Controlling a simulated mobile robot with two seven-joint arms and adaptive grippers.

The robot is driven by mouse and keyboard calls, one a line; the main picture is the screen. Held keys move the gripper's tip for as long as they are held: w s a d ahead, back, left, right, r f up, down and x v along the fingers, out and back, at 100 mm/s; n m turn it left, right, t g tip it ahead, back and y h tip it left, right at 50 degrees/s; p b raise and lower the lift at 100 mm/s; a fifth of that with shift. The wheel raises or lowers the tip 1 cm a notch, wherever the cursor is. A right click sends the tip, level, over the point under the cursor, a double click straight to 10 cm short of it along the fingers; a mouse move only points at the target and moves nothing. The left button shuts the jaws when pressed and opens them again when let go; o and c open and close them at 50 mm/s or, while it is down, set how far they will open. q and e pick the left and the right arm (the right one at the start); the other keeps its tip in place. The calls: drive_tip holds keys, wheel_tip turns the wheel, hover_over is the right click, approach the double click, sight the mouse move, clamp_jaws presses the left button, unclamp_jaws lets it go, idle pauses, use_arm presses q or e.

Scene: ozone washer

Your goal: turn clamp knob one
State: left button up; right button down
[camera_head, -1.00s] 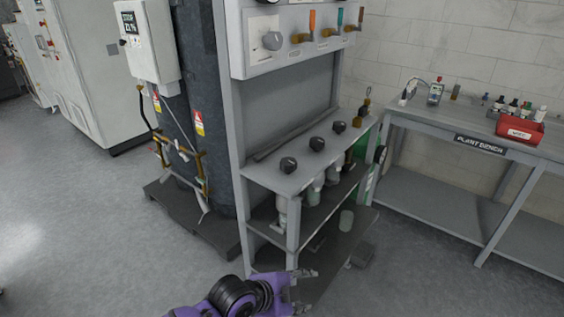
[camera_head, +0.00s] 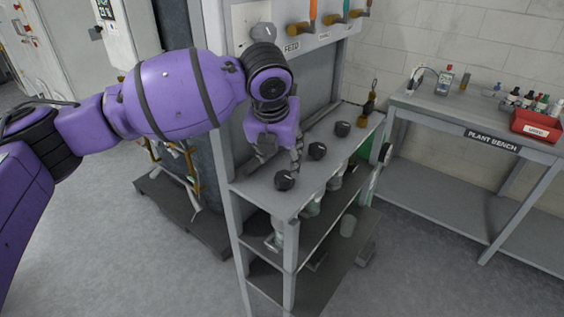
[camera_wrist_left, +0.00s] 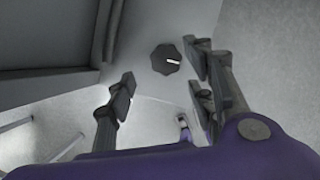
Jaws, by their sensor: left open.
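Three dark clamp knobs stand in a row on the grey top shelf (camera_head: 262,193): a near one (camera_head: 285,180), a middle one (camera_head: 317,151) and a far one (camera_head: 342,129). Which is knob one is not labelled. My left gripper (camera_head: 277,164) is open, pointing down above the shelf, just behind and left of the near knob. In the left wrist view, one dark knob (camera_wrist_left: 166,59) with a white pointer mark lies beyond the spread fingers of the left gripper (camera_wrist_left: 160,84), apart from them. My right gripper is not in view.
A panel with a dial and coloured valve handles (camera_head: 331,19) rises behind the shelf, close to my left wrist. A frame post stands left of the gripper. Bottles hang under the shelf. The plant bench (camera_head: 440,112) with a red bin (camera_head: 536,125) is at right.

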sight(282, 176)
use_arm(q)
wheel_tip(282, 176, down, 4)
drive_tip(key=shift+d+r, duration=0.15)
drive_tip(key=shift+r, duration=0.05)
drive_tip(key=shift+w+x, duration=0.25)
drive_tip(key=shift+x, duration=1)
drive_tip(key=shift+w+f, duration=0.1)
drive_tip(key=shift+f, duration=0.25)
drive_tip(key=shift+c, duration=1.3)
drive_tip(key=c, duration=0.8)
drive_tip(key=shift+w, duration=0.1)
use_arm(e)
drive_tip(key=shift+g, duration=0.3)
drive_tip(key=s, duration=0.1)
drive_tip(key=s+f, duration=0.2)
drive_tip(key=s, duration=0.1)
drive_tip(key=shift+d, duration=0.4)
